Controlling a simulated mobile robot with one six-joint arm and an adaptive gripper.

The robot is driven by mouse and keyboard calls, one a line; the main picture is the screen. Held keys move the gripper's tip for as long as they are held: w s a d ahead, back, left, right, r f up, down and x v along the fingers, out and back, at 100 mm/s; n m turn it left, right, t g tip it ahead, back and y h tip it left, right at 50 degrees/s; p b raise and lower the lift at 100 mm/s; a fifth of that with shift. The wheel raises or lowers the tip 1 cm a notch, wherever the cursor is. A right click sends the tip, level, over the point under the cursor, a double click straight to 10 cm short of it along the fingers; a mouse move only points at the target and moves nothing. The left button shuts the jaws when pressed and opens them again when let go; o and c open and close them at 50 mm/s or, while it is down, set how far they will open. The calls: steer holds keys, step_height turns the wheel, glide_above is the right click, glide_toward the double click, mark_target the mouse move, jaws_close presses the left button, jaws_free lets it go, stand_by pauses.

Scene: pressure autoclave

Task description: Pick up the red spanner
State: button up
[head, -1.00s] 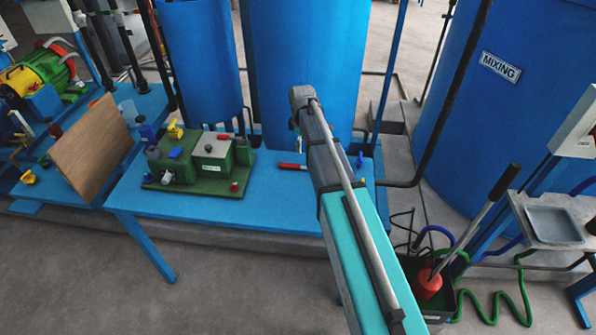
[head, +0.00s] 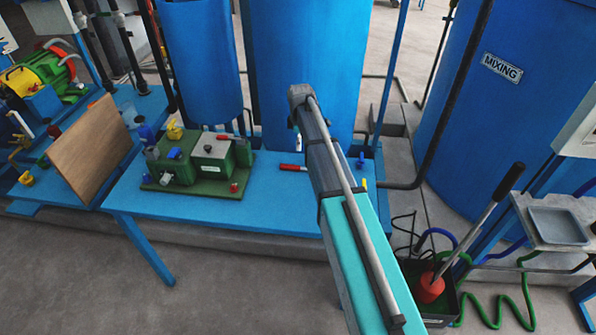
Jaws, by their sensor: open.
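A red-handled tool, which looks like the red spanner (head: 292,167), lies on the blue table to the right of the green machine. Its right end is hidden behind my arm. My gripper (head: 297,141) hangs at the far end of my arm, and only a small part of it shows beside the arm links. In the picture it shows just above and beyond the spanner, apart from it. It is open, and nothing is seen in it.
The green machine (head: 200,160) with small valves stands on the blue table (head: 215,210). A brown board (head: 90,152) leans at left. Blue tanks (head: 305,70) rise behind the table. A black bin (head: 432,305) with a red-ended tool stands at right.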

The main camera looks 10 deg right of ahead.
steer(key=b, duration=0.7)
glide_above(299, 167)
steer(key=shift+s+d+f, duration=0.1)
steer(key=shift+f, duration=1.75)
steer(key=shift+s+f, duration=0.1)
steer(key=shift+f, duration=1.75)
steer(key=shift+f, duration=0.15)
steer(key=f+b, duration=0.3)
steer(key=shift+w, duration=0.3)
steer(key=shift+f+b, duration=0.95)
steer(key=shift+b, duration=0.05)
jaws_close()
